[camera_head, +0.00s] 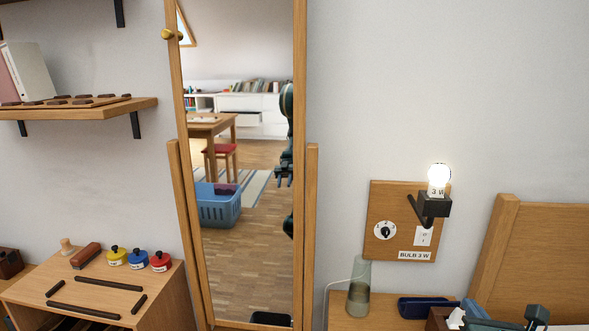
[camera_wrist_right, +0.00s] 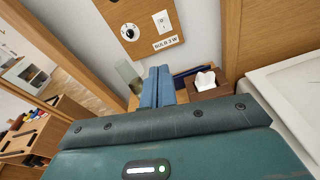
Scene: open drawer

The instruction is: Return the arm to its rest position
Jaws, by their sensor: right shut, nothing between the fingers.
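My right gripper (camera_head: 472,307) shows at the bottom right of the head view, in front of the bedside surface. In the right wrist view its two blue fingers (camera_wrist_right: 158,74) stand side by side, pressed together and empty. They point toward the wall board, with the glass and the brown box on either side of them. Most of the right arm is out of the head view. My left gripper is not directly in view. Part of my own dark body is reflected at the mirror's right edge.
A tall mirror (camera_head: 245,255) leans mid-view. A wooden unit (camera_head: 160,290) with coloured pots is at left. A glass (camera_head: 359,290), blue case (camera_head: 428,307) and brown tissue box (camera_wrist_right: 207,90) crowd the bedside top. A lit bulb (camera_head: 439,178) is above.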

